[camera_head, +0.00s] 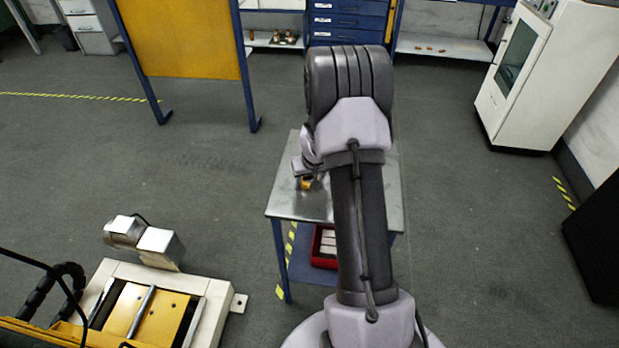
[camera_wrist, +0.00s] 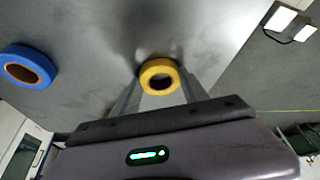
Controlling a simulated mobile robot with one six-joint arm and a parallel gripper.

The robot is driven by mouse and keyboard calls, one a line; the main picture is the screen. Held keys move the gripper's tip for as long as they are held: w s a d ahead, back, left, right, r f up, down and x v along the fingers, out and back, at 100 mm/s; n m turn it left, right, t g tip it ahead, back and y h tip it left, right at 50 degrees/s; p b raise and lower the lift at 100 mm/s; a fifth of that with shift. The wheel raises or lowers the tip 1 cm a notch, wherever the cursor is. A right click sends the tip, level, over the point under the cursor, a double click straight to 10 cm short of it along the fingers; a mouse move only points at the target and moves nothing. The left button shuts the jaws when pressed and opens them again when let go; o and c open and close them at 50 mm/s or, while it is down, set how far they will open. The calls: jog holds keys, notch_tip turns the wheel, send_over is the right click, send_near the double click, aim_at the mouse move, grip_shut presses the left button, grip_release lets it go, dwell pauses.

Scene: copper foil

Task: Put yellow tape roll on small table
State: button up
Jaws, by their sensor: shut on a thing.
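The yellow tape roll (camera_wrist: 158,65) is a thick ring with a dark hole. It sits between the two fingers of my gripper (camera_wrist: 160,84) in the wrist view, and the gripper is shut on it. In the head view a small bit of the yellow tape roll (camera_head: 306,184) shows at my gripper, over the left part of the small table (camera_head: 285,203). The table has a grey metal top and blue legs. I cannot tell whether the roll touches the top. My arm hides much of the tabletop.
A blue tape roll (camera_wrist: 46,64) lies left of the yellow one in the wrist view. A red bin (camera_head: 322,262) stands on the table's lower shelf. A yellow board (camera_head: 180,38), a white cabinet (camera_head: 525,90) and a yellow-and-white machine (camera_head: 215,300) stand around. Grey floor is clear between them.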

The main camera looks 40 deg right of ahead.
jog(key=o, duration=1.3)
jog(key=shift+o, duration=0.2)
jog(key=p+v, duration=0.5)
jog(key=v, duration=0.6)
jog(key=s+a+r+t+y, duration=0.1)
jog(key=s+a+r, duration=0.1)
jog(key=a+r, duration=1.3)
jog(key=s+a+r+y, duration=0.1)
jog(key=s+a+r, duration=0.1)
jog(key=s+a, duration=0.4)
jog(key=s+a+r+y, duration=0.1)
jog(key=s+a+r, duration=0.2)
jog(key=s+a, duration=0.3)
jog(key=s+a+r+n+y, duration=0.1)
jog(key=s+a+r, duration=0.2)
jog(key=s+a, duration=0.3)
jog(key=shift+s+t, duration=0.3)
jog(key=shift+t, duration=0.1)
